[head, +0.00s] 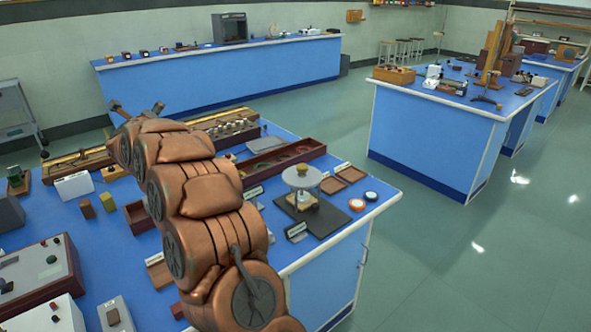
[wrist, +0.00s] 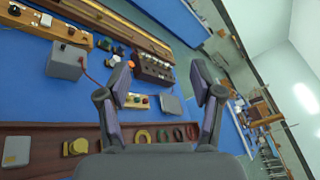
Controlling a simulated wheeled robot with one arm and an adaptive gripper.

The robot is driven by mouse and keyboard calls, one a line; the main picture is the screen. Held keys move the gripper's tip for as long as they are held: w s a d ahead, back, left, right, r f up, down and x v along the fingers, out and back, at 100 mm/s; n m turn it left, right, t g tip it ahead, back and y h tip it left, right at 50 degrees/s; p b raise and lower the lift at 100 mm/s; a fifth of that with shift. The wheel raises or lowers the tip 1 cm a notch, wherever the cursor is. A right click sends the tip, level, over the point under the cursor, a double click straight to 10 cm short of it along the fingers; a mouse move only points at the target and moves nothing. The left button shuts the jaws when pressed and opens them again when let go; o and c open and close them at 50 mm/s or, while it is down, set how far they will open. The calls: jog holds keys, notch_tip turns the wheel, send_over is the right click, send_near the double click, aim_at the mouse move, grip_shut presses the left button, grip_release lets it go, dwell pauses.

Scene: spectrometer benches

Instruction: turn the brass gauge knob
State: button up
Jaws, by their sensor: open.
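I cannot pick out the brass gauge knob with certainty. A small brass-coloured knob-like piece (head: 302,169) shows at the white round disc of a small stand on the near bench, in the head view. A yellow brass-like piece (wrist: 76,147) lies in a long brown tray (wrist: 40,129) at the lower left of the wrist view. My gripper (head: 137,108) is at the far end of my copper arm, over the left part of the near bench. In the wrist view its two fingers (wrist: 163,84) are spread wide, with nothing held between them.
Below and beyond the fingers are a dark box with several knobs (wrist: 155,70), a grey box (wrist: 68,61) and a grey plate (wrist: 172,105). The near blue bench (head: 270,232) is crowded. A far bench (head: 230,80) and a right bench (head: 430,140) stand apart, with clear floor (head: 400,250) between.

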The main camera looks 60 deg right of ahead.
jog(key=s+d+f+m+g+h, duration=0.35)
jog(key=d+m, duration=0.25)
jog(key=d, duration=0.3)
jog(key=m+g+b, duration=0.1)
jog(key=m+g, duration=2)
send_near(303, 166)
jog(key=x, duration=0.2)
jog(key=shift+s+d+y, duration=0.35)
jog(key=shift+s+d, duration=0.05)
jog(key=shift+d, duration=0.05)
jog(key=p+x, duration=0.2)
jog(key=x, duration=0.2)
jog(key=shift+s+d, duration=0.25)
jog(key=shift+d, duration=0.05)
jog(key=shift+p+x, duration=0.3)
jog(key=shift+x, duration=0.65)
jog(key=shift+w+f, duration=0.1)
